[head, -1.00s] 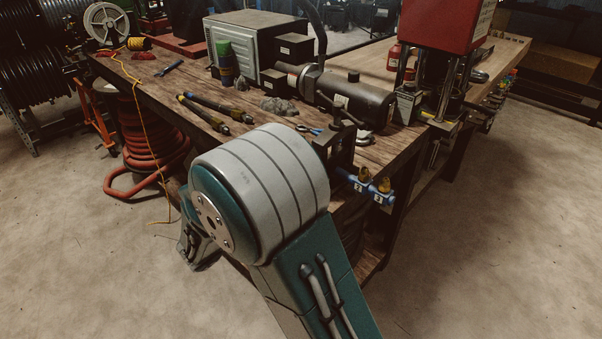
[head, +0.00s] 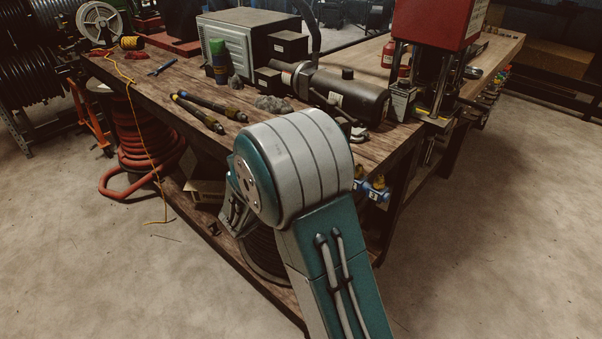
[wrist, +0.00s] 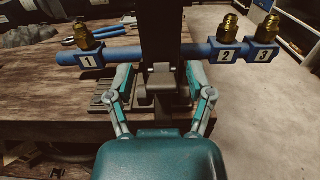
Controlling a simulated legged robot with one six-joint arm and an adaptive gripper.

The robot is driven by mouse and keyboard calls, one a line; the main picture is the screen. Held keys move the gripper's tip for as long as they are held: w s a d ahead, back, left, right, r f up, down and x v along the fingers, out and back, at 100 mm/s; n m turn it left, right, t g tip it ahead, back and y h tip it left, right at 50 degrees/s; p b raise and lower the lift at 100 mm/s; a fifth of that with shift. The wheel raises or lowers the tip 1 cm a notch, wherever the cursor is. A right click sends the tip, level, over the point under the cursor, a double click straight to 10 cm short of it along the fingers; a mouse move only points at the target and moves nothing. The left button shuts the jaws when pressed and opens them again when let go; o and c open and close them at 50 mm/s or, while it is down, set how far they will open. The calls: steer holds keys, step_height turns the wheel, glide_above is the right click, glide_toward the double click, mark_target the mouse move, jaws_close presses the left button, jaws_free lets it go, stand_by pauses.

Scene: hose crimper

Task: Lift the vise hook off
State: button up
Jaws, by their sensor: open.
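In the wrist view my gripper (wrist: 159,76) is open, with one teal-and-grey finger on each side of a dark upright vise part (wrist: 160,30). A small grey block-like piece (wrist: 160,76) sits low on this part between the fingers. I cannot tell whether it is the vise hook, or whether the fingers touch anything. A blue pipe (wrist: 125,55) with tags 1, 2 and 3 and brass fittings runs across at the vise. In the head view my arm hides the vise and gripper; only the pipe's right end (head: 376,190) shows.
The wooden bench (head: 150,92) holds two dark rods (head: 198,112), a grey machine (head: 240,45) and a black cylinder (head: 350,95). A red press (head: 435,25) stands at the right. In the wrist view, blue-handled pliers (wrist: 100,32) lie behind the pipe. The floor at right is open.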

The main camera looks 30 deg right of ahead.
jaws_close()
steer(key=shift+r, duration=0.1)
steer(key=shift+y, duration=0.6)
jaws_free()
steer(key=shift+w, duration=0.1)
steer(key=shift+d, duration=0.1)
